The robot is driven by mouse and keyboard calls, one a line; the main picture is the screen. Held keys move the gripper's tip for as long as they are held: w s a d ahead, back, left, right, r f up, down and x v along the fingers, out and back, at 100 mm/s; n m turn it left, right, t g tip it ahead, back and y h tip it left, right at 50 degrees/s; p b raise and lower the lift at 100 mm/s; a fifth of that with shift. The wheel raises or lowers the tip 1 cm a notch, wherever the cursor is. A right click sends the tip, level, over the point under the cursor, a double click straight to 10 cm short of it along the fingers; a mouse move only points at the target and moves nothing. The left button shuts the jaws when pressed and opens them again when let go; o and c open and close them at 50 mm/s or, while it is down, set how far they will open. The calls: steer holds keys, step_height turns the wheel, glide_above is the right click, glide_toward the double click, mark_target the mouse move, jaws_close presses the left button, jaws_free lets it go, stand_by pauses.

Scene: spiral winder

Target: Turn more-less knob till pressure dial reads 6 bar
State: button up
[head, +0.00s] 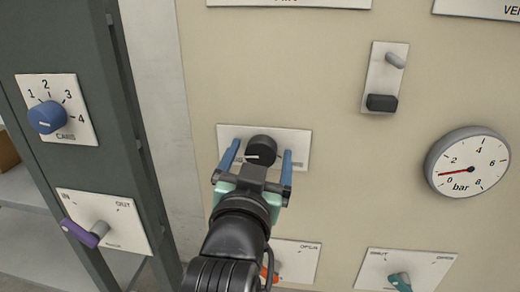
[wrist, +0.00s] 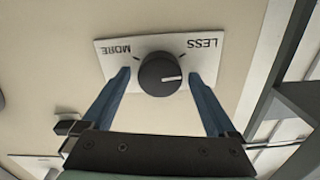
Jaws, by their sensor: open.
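The black more-less knob (head: 262,149) sits on a white plate on the beige panel. It also shows in the wrist view (wrist: 157,70), where the labels MORE and LESS appear upside down. Its white pointer line points right in the wrist view, on the LESS side. My gripper (head: 259,161) is open, with one blue finger on each side of the knob; in the wrist view (wrist: 163,82) gaps show between fingers and knob. The round pressure dial (head: 467,163), marked in bar, has its red needle between 0 and 2, nearer 0.
A black switch (head: 382,102) is above right of the knob. Below are an orange handle (head: 268,274) and a teal handle (head: 400,281). A blue numbered knob (head: 47,117) and a purple lever (head: 86,235) are at the left. Bare panel lies between the knob and dial.

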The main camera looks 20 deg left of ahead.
steer(key=shift+w, duration=0.15)
steer(key=shift+c, duration=0.3)
steer(key=c, duration=1.3)
